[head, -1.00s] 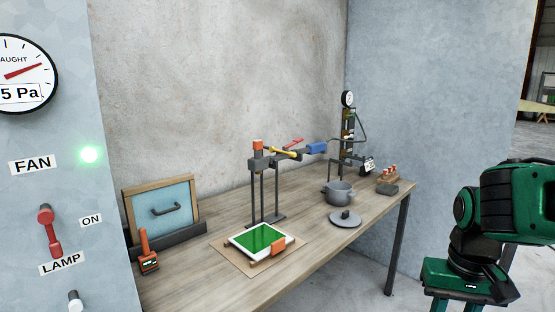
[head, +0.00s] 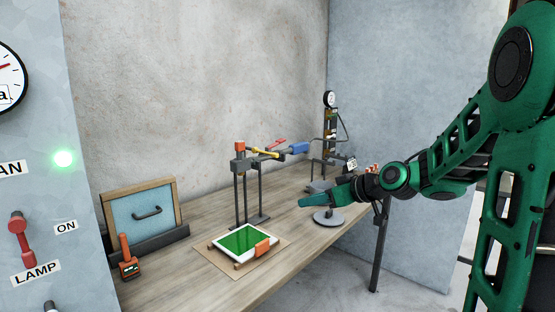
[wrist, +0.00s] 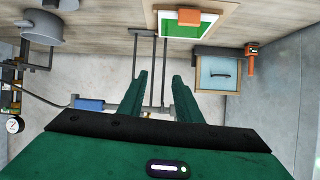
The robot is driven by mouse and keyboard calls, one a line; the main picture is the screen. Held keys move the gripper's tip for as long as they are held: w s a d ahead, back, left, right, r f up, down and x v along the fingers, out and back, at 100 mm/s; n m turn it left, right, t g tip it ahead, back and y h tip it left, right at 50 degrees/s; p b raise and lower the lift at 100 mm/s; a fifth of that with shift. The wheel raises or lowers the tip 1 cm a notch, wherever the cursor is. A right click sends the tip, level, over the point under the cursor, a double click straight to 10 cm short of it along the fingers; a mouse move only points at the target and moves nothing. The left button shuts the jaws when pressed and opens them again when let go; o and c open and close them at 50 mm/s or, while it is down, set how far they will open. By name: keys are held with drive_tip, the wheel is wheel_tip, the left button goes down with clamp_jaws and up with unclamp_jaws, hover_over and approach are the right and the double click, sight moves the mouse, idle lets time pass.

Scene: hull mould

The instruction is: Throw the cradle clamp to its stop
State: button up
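An upright orange lever on a dark base (head: 126,258), which looks like the clamp, stands at the bench's left end. It is beside the dark cradle (head: 160,243) that holds a wood-framed blue panel (head: 140,208) with a handle. The lever shows in the wrist view (wrist: 251,60), right of the panel (wrist: 217,73). A second orange block (head: 262,248) sits on the front edge of the green-faced tray (head: 237,238); no label tells which is the clamp. My gripper (head: 302,201) is over the bench's right part, well apart from both. Its fingers (wrist: 159,76) are spread and empty.
A post stand (head: 240,190) with yellow, red and blue-handled arms rises mid-bench. A grey pot (wrist: 42,27), a lid (head: 328,218) and a gauge column (head: 329,130) are on the right. The switch panel (head: 45,150) is at the near left. Bench space beside the tray is clear.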

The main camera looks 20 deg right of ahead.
sight(278, 155)
drive_tip(key=w+r+n+t+y, duration=0.1)
drive_tip(key=w+r+t+y, duration=0.2)
drive_tip(key=w+r+t, duration=0.35)
drive_tip(key=shift+g, duration=0.95)
drive_tip(key=w+a+r, duration=0.1)
drive_tip(key=w, duration=0.2)
drive_tip(key=w+a+r, duration=0.1)
drive_tip(key=w+a, duration=0.1)
drive_tip(key=w, duration=0.1)
drive_tip(key=w+a, duration=0.2)
drive_tip(key=w, duration=0.1)
drive_tip(key=shift+w+r, duration=0.15)
drive_tip(key=shift+r, duration=0.25)
drive_tip(key=shift+c, duration=0.3)
clamp_jaws()
